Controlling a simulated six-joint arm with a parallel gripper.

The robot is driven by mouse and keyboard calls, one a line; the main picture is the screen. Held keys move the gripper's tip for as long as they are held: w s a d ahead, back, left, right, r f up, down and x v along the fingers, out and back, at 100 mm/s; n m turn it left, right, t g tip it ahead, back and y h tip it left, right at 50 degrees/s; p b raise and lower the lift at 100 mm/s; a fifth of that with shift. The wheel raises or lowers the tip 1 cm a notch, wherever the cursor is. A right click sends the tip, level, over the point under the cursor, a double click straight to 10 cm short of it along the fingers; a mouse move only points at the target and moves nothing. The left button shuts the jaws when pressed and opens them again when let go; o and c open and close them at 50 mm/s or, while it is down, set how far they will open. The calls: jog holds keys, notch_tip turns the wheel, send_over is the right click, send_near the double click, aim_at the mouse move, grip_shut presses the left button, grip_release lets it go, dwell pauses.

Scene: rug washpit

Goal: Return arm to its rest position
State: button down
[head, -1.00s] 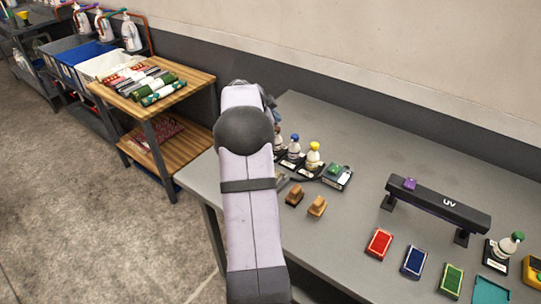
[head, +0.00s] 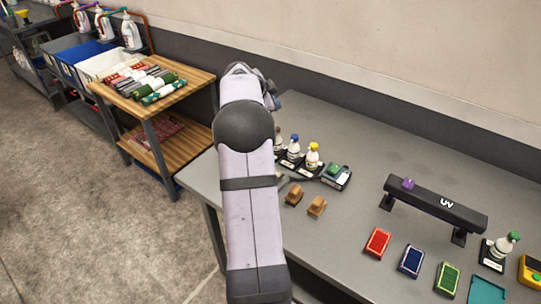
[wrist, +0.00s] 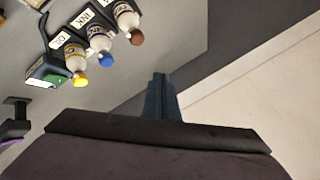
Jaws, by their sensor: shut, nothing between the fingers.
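My gripper (wrist: 160,92) shows in the wrist view with its fingers together and nothing between them. It is up in the air, beyond the grey table's edge in that view. In the head view my arm rises over the left end of the grey table (head: 345,150), and the fingers are hidden behind the arm. Small bottles with yellow (wrist: 75,62), blue (wrist: 99,45) and brown (wrist: 128,20) caps stand on labelled black bases in the wrist view, apart from the fingers.
A green-topped device (head: 336,176) and two wooden-handled brushes (head: 316,207) lie near my arm. A black UV bar (head: 435,203) and coloured pads, including a red one (head: 378,242), are to the right. A wooden shelf cart (head: 195,78) with rolled rugs stands left. The wall is behind.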

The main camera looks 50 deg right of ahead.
dwell(0.4)
jog(key=w+a+f+n+t+y, duration=0.1)
jog(key=w+a+f+n+y, duration=0.35)
jog(key=a, duration=1.05)
jog(key=s+a+f+n+y, duration=0.15)
jog(key=a+n, duration=0.65)
jog(key=a, duration=0.8)
jog(key=s+a+f+n+g+y, duration=0.1)
jog(key=s+a+f+n, duration=0.2)
jog(key=a, duration=0.9)
jog(key=s+a+f+n+g+y, duration=0.1)
jog(key=s+a+f+n, duration=0.3)
jog(key=s+a+n, duration=0.6)
jog(key=s+a+y, duration=0.1)
jog(key=s, duration=0.3)
jog(key=shift+s+a+p, duration=0.25)
jog(key=shift+a+p, duration=0.1)
notch_tip(320, 180, down, 35)
jog(key=b, duration=3.5)
